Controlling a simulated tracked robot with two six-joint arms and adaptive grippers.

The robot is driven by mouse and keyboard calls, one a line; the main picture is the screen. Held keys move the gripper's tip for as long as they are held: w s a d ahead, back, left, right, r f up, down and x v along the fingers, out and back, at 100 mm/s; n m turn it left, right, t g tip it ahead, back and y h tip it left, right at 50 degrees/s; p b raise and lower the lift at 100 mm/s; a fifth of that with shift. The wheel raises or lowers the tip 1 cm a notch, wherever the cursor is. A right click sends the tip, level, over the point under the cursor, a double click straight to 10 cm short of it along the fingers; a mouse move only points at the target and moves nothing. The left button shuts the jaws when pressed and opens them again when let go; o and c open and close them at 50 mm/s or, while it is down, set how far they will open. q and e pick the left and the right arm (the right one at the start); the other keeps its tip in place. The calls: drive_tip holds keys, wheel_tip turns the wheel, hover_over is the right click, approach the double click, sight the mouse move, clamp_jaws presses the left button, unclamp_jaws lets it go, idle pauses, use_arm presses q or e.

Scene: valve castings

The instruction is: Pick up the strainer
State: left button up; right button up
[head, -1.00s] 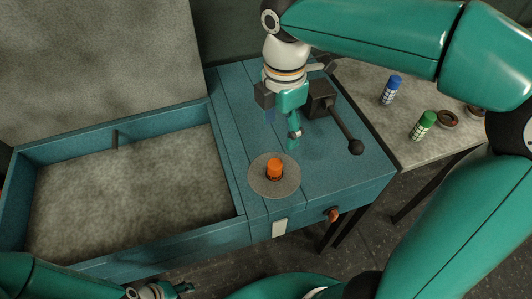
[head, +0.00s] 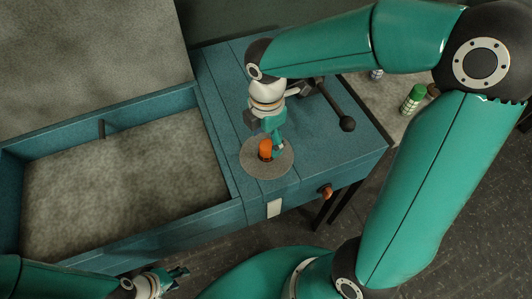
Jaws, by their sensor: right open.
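An orange cylindrical piece (head: 265,148) stands upright on the round grey disc (head: 252,166) on the teal bench top. I cannot tell for sure that it is the strainer. My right gripper (head: 273,148) is open and points down at the orange piece, with a finger close to its right side. Whether it touches the piece is unclear. Part of the piece is hidden by the gripper. My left gripper (head: 178,276) is low at the bottom left, far from the piece, and too small to read.
A shallow sand-filled tray (head: 70,165) with teal walls lies to the left. A dark lever with a ball knob (head: 347,124) stands behind and right of my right gripper. A side table holds a green-capped cylinder (head: 413,98). A red-orange knob (head: 326,192) sits on the bench front.

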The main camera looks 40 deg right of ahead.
sight(265, 145)
drive_tip(key=f, duration=0.4)
drive_tip(key=shift+w+d+f, duration=0.15)
drive_tip(key=shift+w+f, duration=0.1)
drive_tip(key=shift+f, duration=0.05)
drive_tip(key=c, duration=1.3)
